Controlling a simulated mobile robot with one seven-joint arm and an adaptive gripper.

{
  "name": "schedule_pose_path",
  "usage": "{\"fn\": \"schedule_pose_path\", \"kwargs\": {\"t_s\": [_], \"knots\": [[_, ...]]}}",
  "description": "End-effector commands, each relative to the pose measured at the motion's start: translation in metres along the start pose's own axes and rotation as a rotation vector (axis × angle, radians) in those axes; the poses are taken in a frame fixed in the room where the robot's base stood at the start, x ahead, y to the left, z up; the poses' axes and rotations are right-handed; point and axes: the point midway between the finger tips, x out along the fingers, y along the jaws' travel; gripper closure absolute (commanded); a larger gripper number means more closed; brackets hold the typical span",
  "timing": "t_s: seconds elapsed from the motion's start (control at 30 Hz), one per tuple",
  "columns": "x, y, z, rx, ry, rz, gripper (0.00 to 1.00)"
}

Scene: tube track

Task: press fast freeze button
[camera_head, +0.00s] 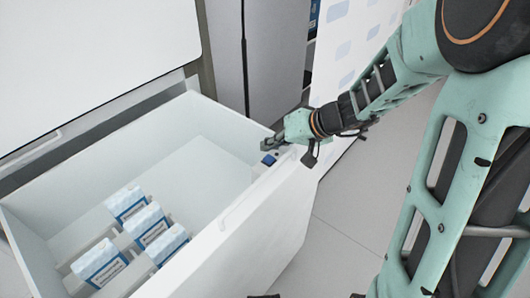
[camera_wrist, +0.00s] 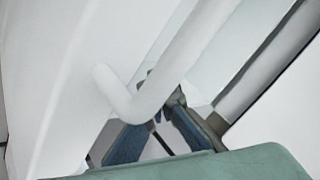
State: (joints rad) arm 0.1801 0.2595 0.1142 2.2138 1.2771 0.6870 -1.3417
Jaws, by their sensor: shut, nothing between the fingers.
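My gripper (camera_head: 267,146) is shut and empty, over the right end of the open white freezer drawer (camera_head: 265,215). No button can be made out there, and I cannot tell whether the fingertips touch anything.
Several blue-and-white boxes (camera_head: 128,203) stand in the drawer's lower left. The white handle (camera_head: 238,205) runs along the drawer's front edge. A grey cabinet (camera_head: 272,55) stands behind. The pale floor (camera_head: 345,225) at right is clear apart from my arm.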

Motion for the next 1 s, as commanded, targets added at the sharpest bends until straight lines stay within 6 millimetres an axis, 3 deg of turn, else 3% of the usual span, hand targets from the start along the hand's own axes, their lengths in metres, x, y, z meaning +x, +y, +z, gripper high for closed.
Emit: {"fn": "schedule_pose_path", "kwargs": {"t_s": [0.23, 1.0], "knots": [[-0.016, -0.013, -0.014, -0.004, 0.004, -0.003, 1.0], [-0.017, -0.014, -0.015, -0.005, 0.006, -0.004, 1.0]]}}
